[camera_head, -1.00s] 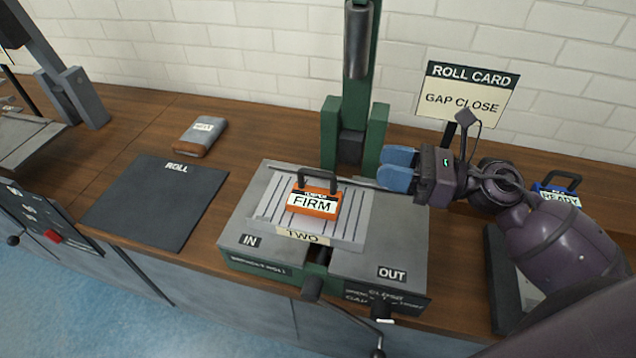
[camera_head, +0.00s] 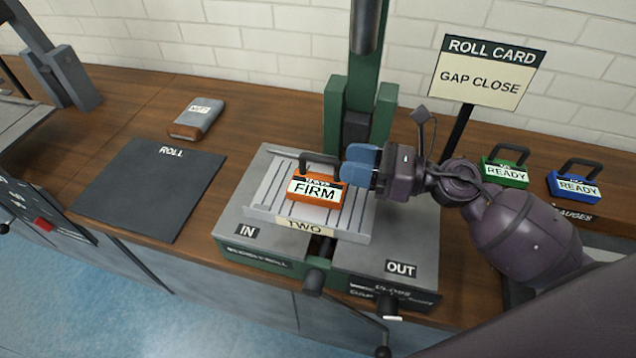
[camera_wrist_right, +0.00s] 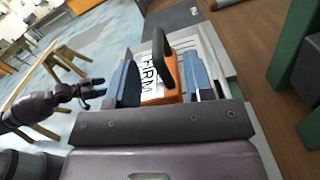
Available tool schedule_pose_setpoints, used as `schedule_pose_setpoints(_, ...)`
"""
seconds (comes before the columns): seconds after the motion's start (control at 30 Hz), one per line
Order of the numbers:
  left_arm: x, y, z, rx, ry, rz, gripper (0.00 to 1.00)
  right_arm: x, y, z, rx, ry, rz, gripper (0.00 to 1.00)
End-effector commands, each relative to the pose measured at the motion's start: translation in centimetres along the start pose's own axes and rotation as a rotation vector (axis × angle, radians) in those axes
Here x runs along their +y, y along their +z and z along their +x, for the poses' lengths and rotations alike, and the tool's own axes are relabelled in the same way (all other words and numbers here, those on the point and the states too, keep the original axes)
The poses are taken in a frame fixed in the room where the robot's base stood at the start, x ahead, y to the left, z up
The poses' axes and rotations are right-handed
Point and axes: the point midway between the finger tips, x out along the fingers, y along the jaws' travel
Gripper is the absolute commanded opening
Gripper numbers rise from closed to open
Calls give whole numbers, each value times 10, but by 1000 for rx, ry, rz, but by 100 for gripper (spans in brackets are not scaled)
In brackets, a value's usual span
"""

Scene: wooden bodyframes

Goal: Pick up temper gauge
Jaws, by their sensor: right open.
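The orange temper gauge (camera_head: 316,194) is labelled FIRM and has a dark handle on top. It stands on the grooved grey plate marked TWO (camera_head: 262,207) of the green machine. My right gripper (camera_head: 360,166) is just right of the gauge with its blue fingers pointing at it. In the right wrist view the gripper is open, and the gauge (camera_wrist_right: 172,76) shows between and beyond the two blue fingers. I cannot tell whether a finger touches it. My left gripper is not in the head view; a dark gripper-like hand (camera_wrist_right: 82,92) shows at left in the wrist view.
Green (camera_head: 504,172) and blue (camera_head: 574,186) gauges labelled READY stand at the right. A ROLL CARD sign (camera_head: 484,74) reads GAP CLOSE. The machine's green column (camera_head: 350,90) rises behind the plate. A dark ROLL mat (camera_head: 150,190) and a grey-brown block (camera_head: 196,120) are at left.

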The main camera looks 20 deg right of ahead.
Motion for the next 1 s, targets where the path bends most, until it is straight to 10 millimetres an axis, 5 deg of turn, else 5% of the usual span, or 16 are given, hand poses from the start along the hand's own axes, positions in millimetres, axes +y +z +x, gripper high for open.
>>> schedule_pose_setpoints(0.3, 1, -13, -2, 21, -2, -9, 74, 2, -2, 40, -2, 2, -1, 47)
schedule_pose_setpoints(0.6, 1, -11, -2, 18, -1, -9, 74, 2, -4, 44, 1, 1, 0, 47)
schedule_pose_setpoints(0.9, 1, -10, -2, 16, -1, -7, 74, 2, -4, 44, 0, 1, 0, 3)
schedule_pose_setpoints(1.0, 0, -10, -3, 15, -1, -6, 74, 2, -4, 44, 0, 1, 1, 0)
